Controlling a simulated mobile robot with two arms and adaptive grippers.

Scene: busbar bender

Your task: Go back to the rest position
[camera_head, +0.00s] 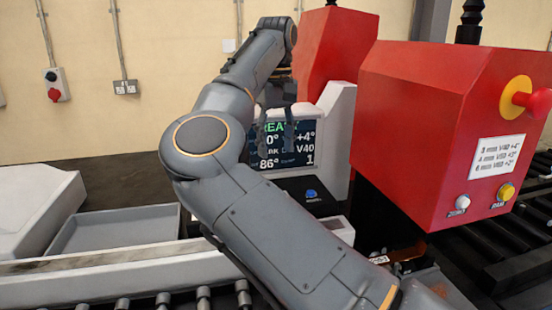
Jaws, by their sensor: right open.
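My right arm comes in from the lower right, bends at a large grey joint at the middle left and rises to its wrist at the top centre. My right gripper (276,122) hangs down from that wrist, dark and partly hidden behind my own arm. Its fingers are apart, with nothing seen between them. They are in front of the lit display (306,150) of the bender and cover part of its text. My left gripper is not in view.
The red bender housing (415,130) stands close on the right, with a red emergency knob (532,101) and two buttons. A grey tray (115,228) lies at the left. Rollers (204,298) run along the bottom. The beige wall behind has switches.

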